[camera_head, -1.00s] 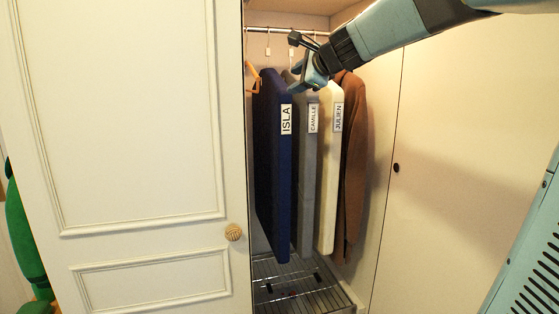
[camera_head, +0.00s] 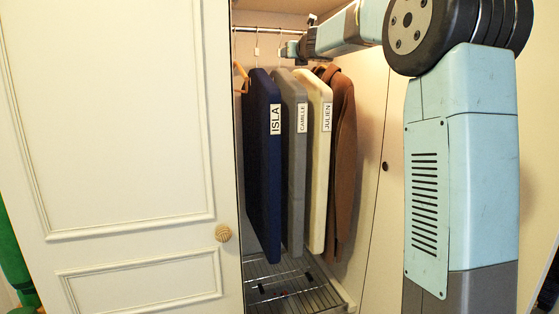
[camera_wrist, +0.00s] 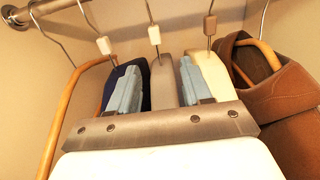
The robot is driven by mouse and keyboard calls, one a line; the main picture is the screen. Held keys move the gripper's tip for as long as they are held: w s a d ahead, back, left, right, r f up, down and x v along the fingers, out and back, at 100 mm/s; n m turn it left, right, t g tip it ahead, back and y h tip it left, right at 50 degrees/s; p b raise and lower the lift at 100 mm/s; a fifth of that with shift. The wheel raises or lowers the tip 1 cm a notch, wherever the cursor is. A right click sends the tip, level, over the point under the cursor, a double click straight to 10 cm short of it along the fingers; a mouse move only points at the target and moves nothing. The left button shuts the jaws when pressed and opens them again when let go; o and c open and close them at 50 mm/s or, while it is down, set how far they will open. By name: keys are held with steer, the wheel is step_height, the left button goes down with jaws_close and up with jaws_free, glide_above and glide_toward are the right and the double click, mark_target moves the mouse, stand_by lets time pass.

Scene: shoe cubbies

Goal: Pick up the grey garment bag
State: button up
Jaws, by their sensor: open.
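The grey garment bag (camera_head: 296,170), labelled CAMILLE, hangs from the rail between the navy bag (camera_head: 262,180) labelled ISLA and the cream bag (camera_head: 318,170) labelled JULIEN. In the wrist view the top of the grey bag (camera_wrist: 163,80) shows between my two fingers, with its hook rising above it. My gripper (camera_head: 288,50) is open at the height of the hooks, just above the bag tops. In the wrist view my gripper (camera_wrist: 160,88) has one finger over the navy bag's side and the other over the cream bag's side. Contact cannot be told.
A brown coat (camera_head: 342,150) hangs to the right of the bags. An orange hanger (camera_head: 241,78) hangs at the left of the rail (camera_head: 258,29). A wire rack (camera_head: 285,290) lies below. The white door (camera_head: 120,120) stands at the left, close to the opening.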

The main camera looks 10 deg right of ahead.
steer(key=shift+w+a, duration=0.35)
steer(key=shift+w, duration=1.2)
steer(key=shift+w+a, duration=0.3)
steer(key=shift+w, duration=1.3)
steer(key=shift+w+a, duration=0.35)
steer(key=shift+w, duration=1.2)
steer(key=shift+c, duration=0.2)
jaws_close()
steer(key=shift+s+r, duration=0.1)
